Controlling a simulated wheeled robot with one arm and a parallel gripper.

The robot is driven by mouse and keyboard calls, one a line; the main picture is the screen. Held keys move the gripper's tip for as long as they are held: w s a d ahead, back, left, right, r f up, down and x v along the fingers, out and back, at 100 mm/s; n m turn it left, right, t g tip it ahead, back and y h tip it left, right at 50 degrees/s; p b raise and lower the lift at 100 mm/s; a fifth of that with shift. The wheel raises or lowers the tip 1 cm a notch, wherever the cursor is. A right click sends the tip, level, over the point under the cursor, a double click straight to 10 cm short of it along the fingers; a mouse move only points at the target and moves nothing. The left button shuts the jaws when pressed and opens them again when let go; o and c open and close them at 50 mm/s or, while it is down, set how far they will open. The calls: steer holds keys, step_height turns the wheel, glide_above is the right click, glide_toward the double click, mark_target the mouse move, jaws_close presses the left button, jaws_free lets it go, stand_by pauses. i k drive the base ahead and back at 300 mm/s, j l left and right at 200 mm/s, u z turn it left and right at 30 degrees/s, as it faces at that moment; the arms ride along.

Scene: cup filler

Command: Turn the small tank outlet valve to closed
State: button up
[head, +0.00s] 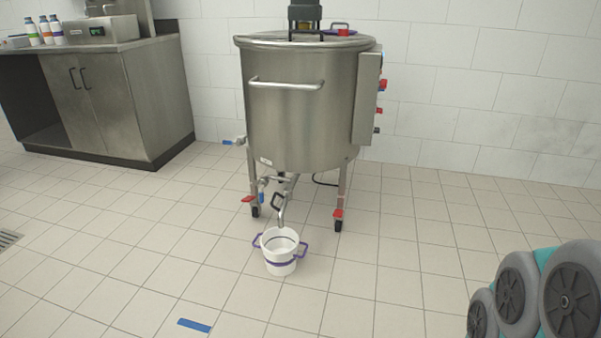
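A steel tank (295,125) on legs stands in the middle of the head view. Under it, outlet pipework (284,208) bends down toward a white bucket. A small blue lever (261,197) points downward at the left of this pipework. The parts are small here, so I cannot tell which is the task's valve or whether either is open. My gripper is not in view.
The white bucket (279,264) with purple handles stands on the floor below the outlet. Red pedals (338,214) stick out at the casters. A steel cabinet (125,95) stands at left. A blue floor strip (194,325) lies in front. The tiled floor around is mostly clear.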

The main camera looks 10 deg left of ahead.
mark_target(262, 184)
steer(key=i+j, duration=0.1)
steer(key=j, duration=0.35)
steer(key=i+j, duration=0.15)
steer(key=j, duration=0.3)
steer(key=i+j, duration=0.1)
steer(key=j, duration=0.35)
steer(key=i+j, duration=0.5)
steer(key=i+u, duration=0.05)
steer(key=i, duration=0.05)
